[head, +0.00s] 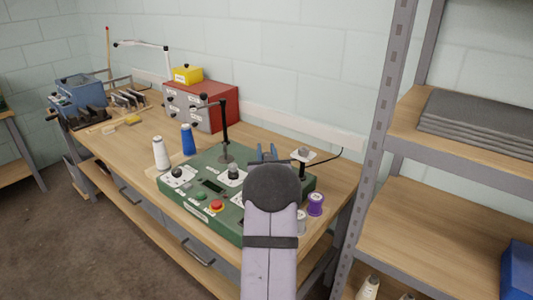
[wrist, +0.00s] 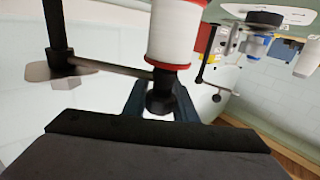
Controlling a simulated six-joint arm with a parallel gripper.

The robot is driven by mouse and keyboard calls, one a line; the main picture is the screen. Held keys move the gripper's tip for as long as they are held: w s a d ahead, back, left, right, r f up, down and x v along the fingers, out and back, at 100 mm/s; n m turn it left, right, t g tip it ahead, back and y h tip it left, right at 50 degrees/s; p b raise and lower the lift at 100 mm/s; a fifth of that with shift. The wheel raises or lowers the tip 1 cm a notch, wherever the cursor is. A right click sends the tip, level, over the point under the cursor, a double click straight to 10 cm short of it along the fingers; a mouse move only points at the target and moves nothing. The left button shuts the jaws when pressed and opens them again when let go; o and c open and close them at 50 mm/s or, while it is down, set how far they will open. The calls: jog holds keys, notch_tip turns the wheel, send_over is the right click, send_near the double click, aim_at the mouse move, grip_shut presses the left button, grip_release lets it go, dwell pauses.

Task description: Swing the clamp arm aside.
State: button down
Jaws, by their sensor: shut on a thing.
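The clamp arm (wrist: 112,68) shows in the wrist view as a thin dark bar running from a black upright post (wrist: 55,30) to a black knob (wrist: 160,97) at its end. My gripper (wrist: 160,103) has its blue fingers on either side of that knob and is shut on it. In the head view, my gripper (head: 267,152) is over the right part of the green machine (head: 203,208), left of a short dark post (head: 302,168). My own arm hides the clamp arm's knob there. A white spool with red rims (wrist: 178,32) stands close beside the bar in the wrist view.
A taller black post (head: 225,125) with a side arm stands on the machine. White (head: 161,154) and blue (head: 188,140) cones stand to its left, purple spools (head: 315,204) at its right. A red box (head: 213,103) is behind; a metal shelf upright (head: 380,120) rises at right.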

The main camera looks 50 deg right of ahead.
jog(key=shift+s+a+r+n+t+y+b, duration=0.1)
jog(key=shift+s+a+n+t+y+b, duration=0.2)
jog(key=shift+s+a+n+t+y, duration=0.3)
jog(key=shift+w+d, duration=0.1)
jog(key=shift+w, duration=0.05)
jog(key=c, duration=1.4)
grip_release()
jog(key=shift+c, duration=0.2)
jog(key=b+v, duration=0.2)
jog(key=v, duration=0.5)
jog(key=shift+c, duration=0.2)
